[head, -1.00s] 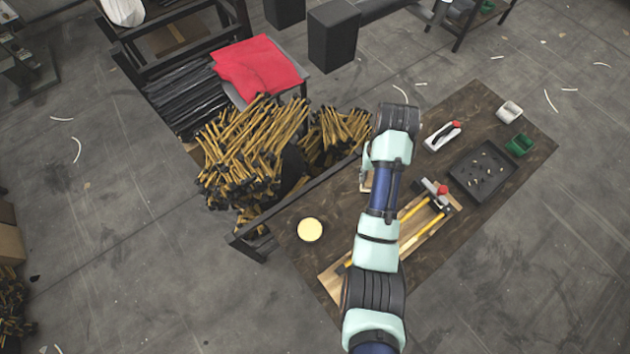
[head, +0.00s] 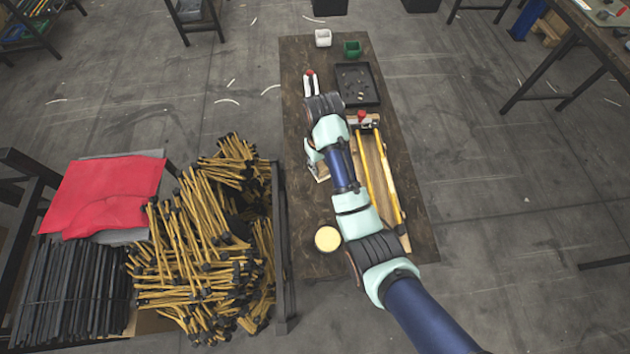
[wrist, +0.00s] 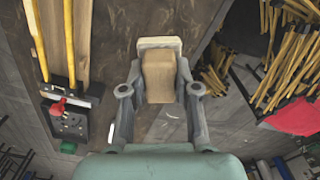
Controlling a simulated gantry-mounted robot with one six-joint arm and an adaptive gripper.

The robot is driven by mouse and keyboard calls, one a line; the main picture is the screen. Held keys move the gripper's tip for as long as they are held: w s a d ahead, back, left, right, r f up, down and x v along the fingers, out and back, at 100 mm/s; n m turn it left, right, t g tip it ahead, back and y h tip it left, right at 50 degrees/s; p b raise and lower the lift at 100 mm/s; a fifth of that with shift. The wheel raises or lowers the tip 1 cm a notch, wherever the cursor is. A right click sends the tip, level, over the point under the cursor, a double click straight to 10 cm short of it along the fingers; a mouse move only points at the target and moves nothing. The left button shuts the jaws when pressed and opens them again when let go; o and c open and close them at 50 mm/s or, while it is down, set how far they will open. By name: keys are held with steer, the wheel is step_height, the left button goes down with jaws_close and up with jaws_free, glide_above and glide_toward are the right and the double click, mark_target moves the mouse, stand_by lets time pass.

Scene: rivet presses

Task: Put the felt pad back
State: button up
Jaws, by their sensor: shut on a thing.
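My gripper (wrist: 160,72) is shut on a wooden block with a pale cream slab at its far end (wrist: 159,43). This block looks like the felt pad, but I cannot be sure. In the head view a bit of its wood (head: 320,174) shows beside my arm, near the table's left edge. My fingers are mostly hidden there. In the wrist view the block is between both fingers, over the dark table (wrist: 112,40). I cannot tell whether it touches the table.
A round cream disc (head: 327,238) lies on the table's near part. A wooden fixture with yellow rails (head: 377,175) and a red knob is right of my arm. Yellow-handled pieces (head: 205,250) crowd the left.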

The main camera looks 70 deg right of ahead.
mark_target(319, 175)
step_height(319, 175, down, 17)
steer(key=b, duration=0.3)
steer(key=shift+a+f, duration=0.15)
steer(key=shift+f, duration=0.05)
steer(key=shift+b, duration=0.3)
steer(key=shift+f, duration=0.2)
steer(key=o, duration=1)
step_height(319, 175, up, 12)
steer(key=p, duration=0.3)
steer(key=shift+r+p, duration=0.2)
steer(key=shift+p, duration=0.15)
steer(key=shift+w, duration=0.15)
